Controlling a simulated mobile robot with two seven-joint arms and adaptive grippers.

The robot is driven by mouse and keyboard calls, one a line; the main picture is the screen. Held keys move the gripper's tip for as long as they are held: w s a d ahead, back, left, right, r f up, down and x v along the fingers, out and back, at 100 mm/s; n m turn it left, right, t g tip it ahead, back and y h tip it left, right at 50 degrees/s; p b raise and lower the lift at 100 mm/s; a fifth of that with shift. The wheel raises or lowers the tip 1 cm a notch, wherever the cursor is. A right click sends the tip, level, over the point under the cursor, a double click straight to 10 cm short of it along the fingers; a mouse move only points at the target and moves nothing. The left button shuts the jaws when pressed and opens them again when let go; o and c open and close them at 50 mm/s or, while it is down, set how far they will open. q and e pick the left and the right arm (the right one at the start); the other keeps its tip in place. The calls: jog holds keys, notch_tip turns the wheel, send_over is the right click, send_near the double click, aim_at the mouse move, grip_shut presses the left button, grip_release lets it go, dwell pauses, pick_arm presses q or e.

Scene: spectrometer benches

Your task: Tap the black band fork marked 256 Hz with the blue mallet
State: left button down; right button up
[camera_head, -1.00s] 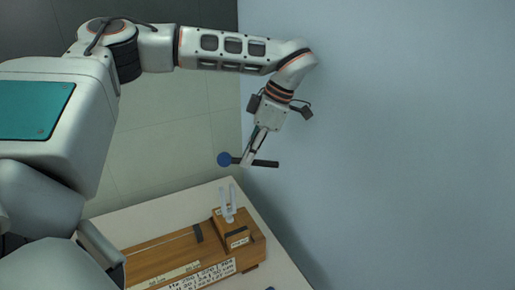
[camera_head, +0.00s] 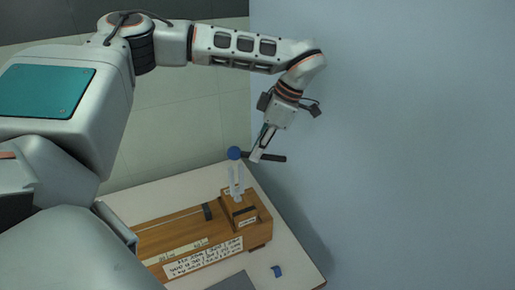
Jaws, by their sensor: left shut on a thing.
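My left gripper (camera_head: 257,156) is shut on the dark handle of the blue mallet (camera_head: 234,153). The mallet lies roughly level in the picture, its blue round head at the left end. A pale two-pronged tuning fork (camera_head: 237,184) stands upright on a wooden box (camera_head: 260,211) on the bench. The mallet head shows just above the prong tips in the picture; a small gap shows between them. A dark strip runs across the box; I cannot read the small labels. My right gripper is not in view.
A long wooden instrument (camera_head: 180,232) with a white lettered label (camera_head: 203,258) lies left of the box on the pale bench (camera_head: 295,268). A small blue object (camera_head: 277,271) and a dark grey flat thing (camera_head: 236,282) lie in front. A blue-grey wall (camera_head: 420,150) stands on the right.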

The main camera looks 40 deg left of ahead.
pick_arm(q)
notch_tip(320, 180, down, 3)
jog(key=shift+r, duration=3.7)
